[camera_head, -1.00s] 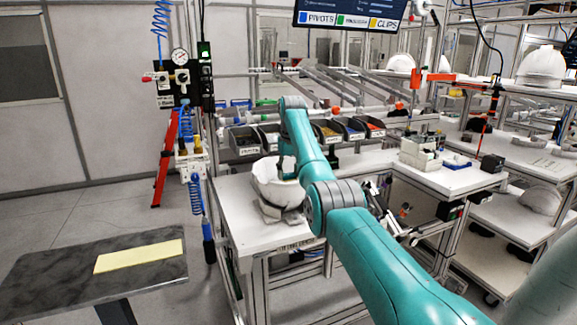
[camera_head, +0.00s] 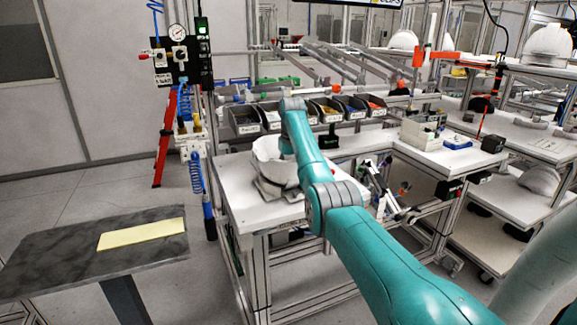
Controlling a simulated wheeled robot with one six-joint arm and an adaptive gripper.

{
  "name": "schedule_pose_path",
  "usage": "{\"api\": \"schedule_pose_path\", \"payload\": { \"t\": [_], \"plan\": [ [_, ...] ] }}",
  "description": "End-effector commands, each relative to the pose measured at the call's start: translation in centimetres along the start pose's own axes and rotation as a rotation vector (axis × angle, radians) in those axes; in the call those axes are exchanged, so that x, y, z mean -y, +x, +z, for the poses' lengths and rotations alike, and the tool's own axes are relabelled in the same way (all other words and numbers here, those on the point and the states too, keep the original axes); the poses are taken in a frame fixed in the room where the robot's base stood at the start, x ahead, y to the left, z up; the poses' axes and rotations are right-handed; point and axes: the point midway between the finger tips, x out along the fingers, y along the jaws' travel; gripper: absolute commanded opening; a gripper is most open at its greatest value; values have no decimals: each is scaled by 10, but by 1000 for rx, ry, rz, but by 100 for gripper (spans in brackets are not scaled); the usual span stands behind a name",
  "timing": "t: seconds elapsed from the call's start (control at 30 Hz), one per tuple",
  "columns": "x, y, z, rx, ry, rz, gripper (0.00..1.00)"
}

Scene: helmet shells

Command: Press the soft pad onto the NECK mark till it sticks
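A white helmet shell (camera_head: 266,158) rests in a grey holder (camera_head: 268,189) on the white workbench (camera_head: 238,205). My teal arm reaches over the bench from the lower right, and its end is at the shell. My gripper is hidden behind my own wrist and the shell, so its fingers do not show. The soft pad and the NECK mark cannot be made out.
Several dark parts bins (camera_head: 243,119) line the back of the bench. A dark table (camera_head: 60,258) with a pale yellow strip (camera_head: 140,234) stands at the left. A post with blue coiled hoses (camera_head: 197,175) stands left of the bench. Shelves with white helmets (camera_head: 546,68) are at right.

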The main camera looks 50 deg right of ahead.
Motion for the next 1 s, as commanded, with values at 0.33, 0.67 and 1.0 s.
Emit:
{"api": "schedule_pose_path", "payload": {
  "t": [0.33, 0.67, 1.0],
  "plan": [
    [0, 2, 0, 0, 0, 0, 37],
    [0, 4, 1, 1, 0, 0, 37],
    [0, 7, 1, 1, 0, 0, 37]
  ]
}}
